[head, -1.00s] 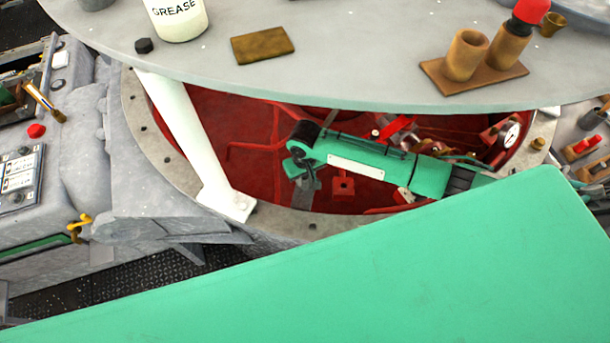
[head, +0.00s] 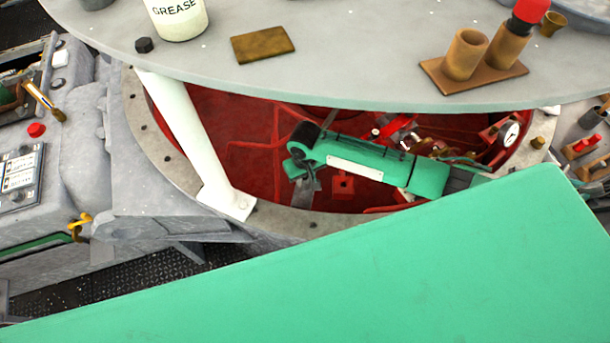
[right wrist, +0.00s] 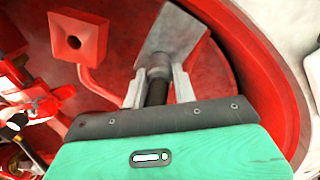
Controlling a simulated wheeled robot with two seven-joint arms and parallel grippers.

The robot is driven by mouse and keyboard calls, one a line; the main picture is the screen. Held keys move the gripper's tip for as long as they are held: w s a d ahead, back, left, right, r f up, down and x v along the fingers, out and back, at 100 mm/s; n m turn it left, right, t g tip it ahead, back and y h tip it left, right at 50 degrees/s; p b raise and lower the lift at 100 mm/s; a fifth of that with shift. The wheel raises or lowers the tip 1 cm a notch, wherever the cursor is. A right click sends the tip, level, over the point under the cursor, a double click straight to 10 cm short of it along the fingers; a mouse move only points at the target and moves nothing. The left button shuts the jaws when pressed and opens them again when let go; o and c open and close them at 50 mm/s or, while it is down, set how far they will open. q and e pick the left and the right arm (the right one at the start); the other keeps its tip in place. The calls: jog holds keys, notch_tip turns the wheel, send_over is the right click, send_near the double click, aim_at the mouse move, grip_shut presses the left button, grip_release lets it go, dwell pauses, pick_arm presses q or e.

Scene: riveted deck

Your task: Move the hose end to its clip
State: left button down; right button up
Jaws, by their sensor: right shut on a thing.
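The hose end shows in the right wrist view as a black tube (right wrist: 157,92) with a grey metal collar and a wide, flat grey nozzle (right wrist: 172,35). My right gripper (right wrist: 158,88) is shut on the black tube, one pale finger on each side. In the head view my right arm reaches under the grey round top, and the right gripper (head: 304,188) points down inside the red basin. My left gripper is not in view.
The grey round top (head: 340,65) overhangs the red basin (head: 250,130). A white strut (head: 195,145) stands left of my right arm. A pressure gauge (head: 509,134) and red fittings crowd the basin's right side. A grease tub (head: 178,18) and wooden holder (head: 470,75) stand on top.

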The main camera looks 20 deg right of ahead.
jog(key=o, duration=1.1)
notch_tip(320, 180, up, 14)
jog(key=b, duration=0.2)
jog(key=shift+f+b, duration=0.1)
jog(key=shift+b, duration=0.3)
jog(key=shift+s+f, duration=0.1)
